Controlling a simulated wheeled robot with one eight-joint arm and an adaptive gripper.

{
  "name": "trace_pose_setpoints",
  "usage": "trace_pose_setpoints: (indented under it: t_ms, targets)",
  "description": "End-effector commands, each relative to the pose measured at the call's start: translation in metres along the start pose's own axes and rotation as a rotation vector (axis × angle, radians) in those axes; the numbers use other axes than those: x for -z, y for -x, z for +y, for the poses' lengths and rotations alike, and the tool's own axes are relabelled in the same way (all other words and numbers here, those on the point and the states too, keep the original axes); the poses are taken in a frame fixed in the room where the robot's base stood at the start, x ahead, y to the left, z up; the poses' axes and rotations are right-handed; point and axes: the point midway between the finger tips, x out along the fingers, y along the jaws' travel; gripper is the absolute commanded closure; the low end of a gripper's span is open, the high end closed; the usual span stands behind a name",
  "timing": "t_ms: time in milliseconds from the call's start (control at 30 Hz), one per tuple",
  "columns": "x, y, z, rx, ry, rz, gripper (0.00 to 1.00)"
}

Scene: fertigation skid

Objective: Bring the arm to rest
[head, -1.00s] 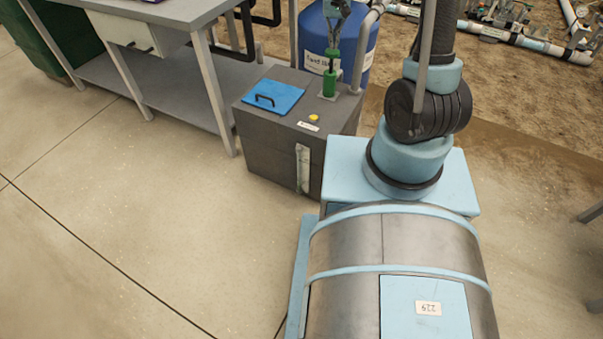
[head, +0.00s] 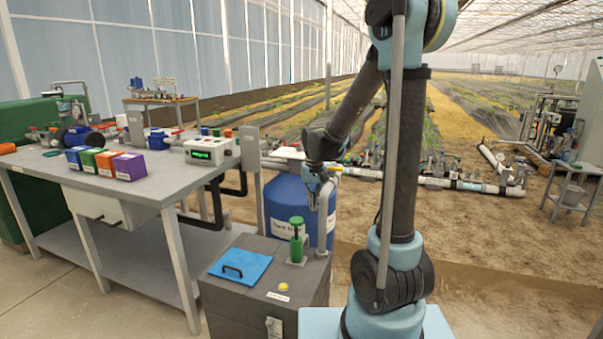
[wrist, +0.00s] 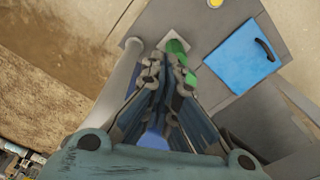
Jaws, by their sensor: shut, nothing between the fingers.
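My gripper (head: 313,203) hangs at the end of my bent arm, pointing down. In the head view it is in front of the blue drum (head: 285,200) and above the grey box (head: 225,305). In the wrist view my gripper (wrist: 168,70) is shut with nothing in it. A green handle (head: 296,228) on a small plate on the box stands below and a little left of the fingertips. In the wrist view the fingers partly cover the green handle (wrist: 178,47). I cannot tell the exact gap between them.
A blue lid (head: 240,267) with a black handle and a yellow button (head: 283,287) are on the box top. A grey bench (head: 150,185) with coloured boxes (head: 129,166) and a meter (head: 208,151) stands at left. Pipes (head: 455,184) run along the soil at right.

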Motion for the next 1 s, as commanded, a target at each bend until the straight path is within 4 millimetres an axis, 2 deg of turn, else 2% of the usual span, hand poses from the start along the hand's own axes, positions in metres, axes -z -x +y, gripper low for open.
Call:
trace_pose_setpoints:
  t_ms: [200,500,700,1000]
  targets:
    - [-0.041,0.027,0.028,0.001,-0.020,0.023,1.00]
    - [-0.098,0.049,0.058,0.000,-0.043,0.054,1.00]
    - [-0.138,0.055,0.074,-0.003,-0.060,0.074,1.00]
    - [-0.196,0.052,0.092,-0.009,-0.082,0.104,1.00]
